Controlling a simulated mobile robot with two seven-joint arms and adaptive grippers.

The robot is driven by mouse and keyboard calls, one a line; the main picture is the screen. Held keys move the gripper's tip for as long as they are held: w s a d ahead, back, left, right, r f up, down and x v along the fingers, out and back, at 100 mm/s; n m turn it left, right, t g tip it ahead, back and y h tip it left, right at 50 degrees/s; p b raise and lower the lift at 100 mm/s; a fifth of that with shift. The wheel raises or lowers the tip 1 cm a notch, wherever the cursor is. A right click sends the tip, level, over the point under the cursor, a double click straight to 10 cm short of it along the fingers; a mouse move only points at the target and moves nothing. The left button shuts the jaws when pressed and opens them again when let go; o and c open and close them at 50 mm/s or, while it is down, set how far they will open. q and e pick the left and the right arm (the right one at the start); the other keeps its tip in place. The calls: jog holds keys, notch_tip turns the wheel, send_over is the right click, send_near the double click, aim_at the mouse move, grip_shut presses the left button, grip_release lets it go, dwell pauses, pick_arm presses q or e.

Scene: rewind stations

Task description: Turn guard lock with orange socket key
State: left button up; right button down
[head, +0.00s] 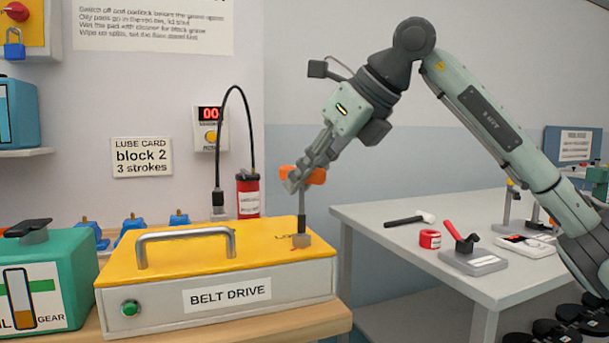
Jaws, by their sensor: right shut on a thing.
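My right gripper (297,186) is shut on the orange handle of the socket key (316,176). The key stands about upright, its grey shaft running down to the guard lock (301,240) at the right end of the yellow guard lid. The shaft's lower end meets the small brownish lock block; whether it is fully seated I cannot tell. The yellow guard (185,256) lies closed on the grey belt drive box (160,311), with a grey bar handle on top. My left gripper is not in view.
A red canister (248,194) with a black hose stands behind the guard. A green gear oil container (45,272) is at the left.

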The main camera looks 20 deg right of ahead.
jog(key=shift+f+b, duration=0.65)
jog(key=shift+f, duration=0.3)
dwell(1.1)
